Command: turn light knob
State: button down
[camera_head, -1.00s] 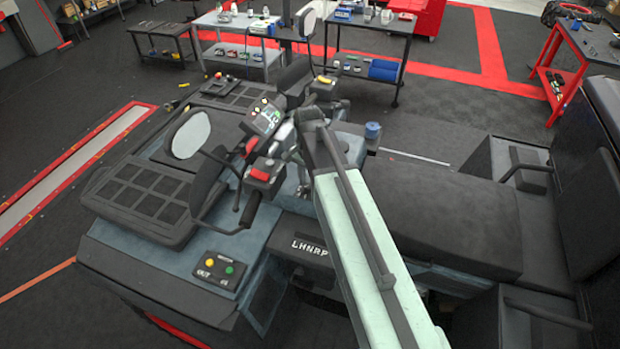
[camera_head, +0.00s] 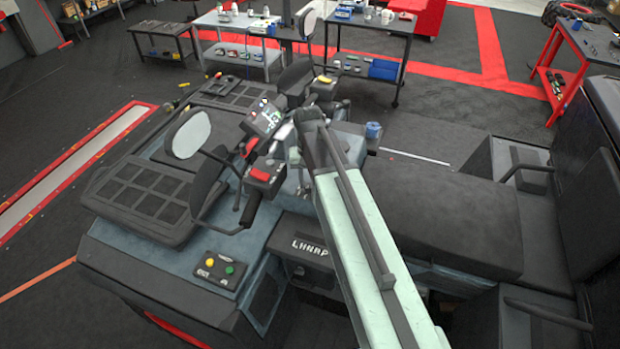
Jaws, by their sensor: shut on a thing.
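My arm reaches up from the bottom of the picture to the handlebar area of a grey vehicle. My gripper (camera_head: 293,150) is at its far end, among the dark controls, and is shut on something. Its fingertips and what they hold are largely hidden by my arm and the handlebar parts, so I cannot make out the light knob there. Just left of it are a small display with colored buttons (camera_head: 264,117) and a red switch on a black control block (camera_head: 262,174). A blue round cap (camera_head: 373,131) stands to the right, apart from my gripper.
A round mirror (camera_head: 187,134) and the left handlebar grip (camera_head: 250,208) are close by on the left. The long black seat (camera_head: 440,215) lies right of my arm. Tool tables stand behind.

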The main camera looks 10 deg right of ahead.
aim_at(309, 186)
jog(key=shift+s, duration=0.15)
dwell(0.4)
jog(key=c, duration=1.1)
grip_release()
notch_tip(309, 186, up, 9)
jog(key=p, duration=0.9)
